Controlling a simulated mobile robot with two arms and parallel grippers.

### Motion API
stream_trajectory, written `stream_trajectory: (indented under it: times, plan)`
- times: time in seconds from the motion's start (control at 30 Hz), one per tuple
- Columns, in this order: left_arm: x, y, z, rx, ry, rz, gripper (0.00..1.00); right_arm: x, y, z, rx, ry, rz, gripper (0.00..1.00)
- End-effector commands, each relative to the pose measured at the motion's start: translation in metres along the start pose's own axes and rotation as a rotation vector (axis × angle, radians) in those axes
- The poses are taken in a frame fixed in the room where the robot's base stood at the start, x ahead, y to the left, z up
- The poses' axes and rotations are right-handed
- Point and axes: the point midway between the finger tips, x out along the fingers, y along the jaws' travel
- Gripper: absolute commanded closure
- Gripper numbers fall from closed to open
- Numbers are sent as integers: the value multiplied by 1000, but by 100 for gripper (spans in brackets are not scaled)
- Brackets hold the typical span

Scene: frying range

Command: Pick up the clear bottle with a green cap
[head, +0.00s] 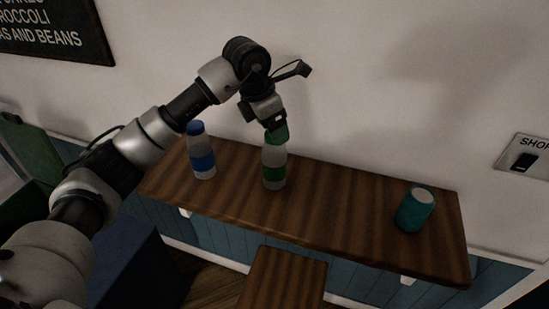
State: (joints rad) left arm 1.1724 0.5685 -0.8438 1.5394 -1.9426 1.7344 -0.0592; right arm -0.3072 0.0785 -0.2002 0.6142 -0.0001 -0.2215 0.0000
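The clear bottle with a green cap (274,160) stands upright on the wooden wall shelf (340,205), near its middle, and has a green label. My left gripper (274,124) is above it and points down, with its fingertip area at the green cap. The small gap between the fingers is hidden, so I cannot tell whether it is shut on the cap or only around or touching it. My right gripper is not in view.
A clear bottle with a blue cap (202,160) stands to the left on the shelf, close to my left arm. A teal can (415,210) stands at the right end. Shelf between the green-capped bottle and can is clear. A wooden stool or bench top (284,280) is below.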

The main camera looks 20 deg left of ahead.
Motion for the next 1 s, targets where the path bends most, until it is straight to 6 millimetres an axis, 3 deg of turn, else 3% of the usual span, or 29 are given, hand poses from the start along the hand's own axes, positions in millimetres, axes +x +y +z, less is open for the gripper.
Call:
stream_trajectory:
  times: [0.07,0.23,0.5,0.9,1.0]
  plan:
    - [10,1,-2,0,4,-4,21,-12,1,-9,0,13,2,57]
    - [30,1,-2,0,0,-2,21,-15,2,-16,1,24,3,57]
    - [33,1,-2,1,-1,0,23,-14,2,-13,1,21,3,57]
    - [33,1,-2,1,-1,0,83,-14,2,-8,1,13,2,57]
    - [33,1,-2,1,-1,0,83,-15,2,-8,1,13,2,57]
